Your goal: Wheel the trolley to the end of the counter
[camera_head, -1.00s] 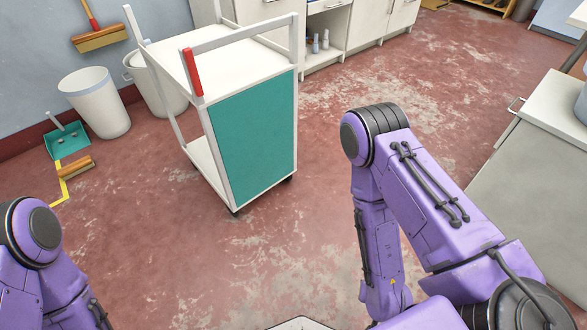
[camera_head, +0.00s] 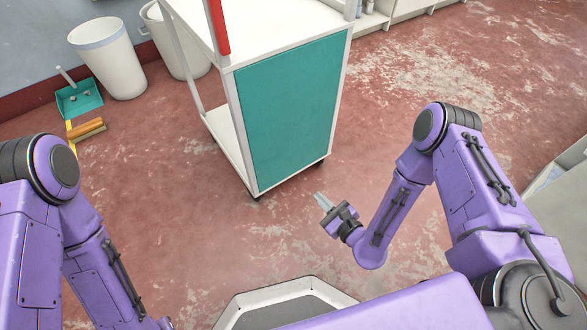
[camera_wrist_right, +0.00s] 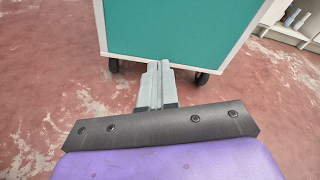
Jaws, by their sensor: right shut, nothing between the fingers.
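The trolley (camera_head: 290,115) is white-framed with a teal end panel and a red grip (camera_head: 218,27) on its handle side. It stands on the floor in the upper middle of the head view; the top of its handle is cut off. My right gripper (camera_head: 321,199) is shut and empty, low in front of the trolley's near lower corner and apart from it. In the right wrist view its fingers (camera_wrist_right: 157,68) point at the bottom edge of the teal panel (camera_wrist_right: 180,28), with two casters below. My left arm is at the left; its gripper is out of view.
White bins (camera_head: 107,58) stand by the left wall. A teal dustpan (camera_head: 79,98) and a wooden brush (camera_head: 86,131) lie on the floor near them. A pale cabinet (camera_head: 560,185) stands at the right edge. The red floor right of the trolley is clear.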

